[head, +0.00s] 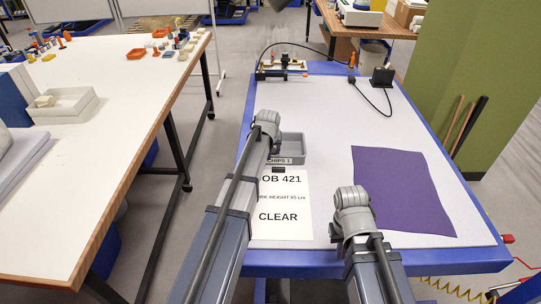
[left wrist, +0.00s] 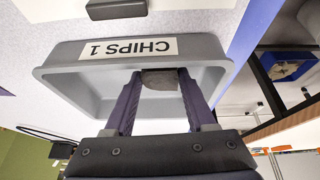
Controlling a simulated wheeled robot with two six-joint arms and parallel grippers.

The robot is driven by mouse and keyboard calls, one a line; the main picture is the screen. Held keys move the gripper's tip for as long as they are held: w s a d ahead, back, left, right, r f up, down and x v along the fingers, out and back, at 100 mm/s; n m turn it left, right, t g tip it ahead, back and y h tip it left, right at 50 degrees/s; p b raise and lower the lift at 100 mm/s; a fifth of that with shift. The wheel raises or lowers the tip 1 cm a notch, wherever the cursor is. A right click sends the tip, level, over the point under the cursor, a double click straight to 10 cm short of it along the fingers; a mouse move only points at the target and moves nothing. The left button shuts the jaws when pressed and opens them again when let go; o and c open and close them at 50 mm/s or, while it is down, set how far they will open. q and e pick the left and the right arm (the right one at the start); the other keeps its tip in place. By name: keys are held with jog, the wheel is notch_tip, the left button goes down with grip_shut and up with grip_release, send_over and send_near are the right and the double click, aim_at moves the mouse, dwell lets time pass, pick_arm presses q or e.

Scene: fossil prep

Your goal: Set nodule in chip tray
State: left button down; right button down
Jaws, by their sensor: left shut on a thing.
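The grey chip tray (head: 292,146), labelled CHIPS 1, sits on the light table mat, partly covered by my left arm in the head view. It fills the middle of the left wrist view (left wrist: 75,82). My left gripper (left wrist: 160,76) is shut on the nodule (left wrist: 160,81), a brown-grey lump between the two fingertips. The fingers reach over the tray opening; I cannot tell if the nodule touches the tray floor. In the head view the left wrist hides the nodule. My right gripper (head: 350,208) is low, left of the purple cloth, its fingers hidden.
A sign (head: 282,205) reading CLEAR lies in front of the tray, with a small dark block (head: 278,168) at its top edge. A purple cloth (head: 402,190) lies at right. A cable and a black box (head: 382,76) are at the back. The mat between is clear.

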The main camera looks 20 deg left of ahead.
pick_arm(q)
jog(key=shift+f, duration=0.15)
pick_arm(e)
jog(key=shift+f, duration=0.2)
pick_arm(q)
jog(key=shift+c, duration=1.1)
grip_release()
pick_arm(e)
jog(key=shift+r, duration=0.1)
pick_arm(q)
jog(key=shift+r, duration=0.2)
pick_arm(e)
jog(key=shift+r, duration=0.15)
pick_arm(q)
jog(key=p+v, duration=1.1)
jog(key=v, duration=0.1)
jog(key=s+d+m+g, duration=0.1)
jog(key=s+d+m, duration=0.1)
jog(key=s+d, duration=0.4)
jog(key=s+d+f+m+g, duration=0.1)
jog(key=s+d, duration=0.5)
jog(key=s, duration=0.6)
jog(key=s+d+f+m+g, duration=0.1)
jog(key=s+d+m, duration=0.3)
jog(key=s, duration=0.6)
jog(key=shift+d+g, duration=0.9)
jog(key=shift+d, duration=0.1)
pick_arm(e)
notch_tip(320, 180, up, 11)
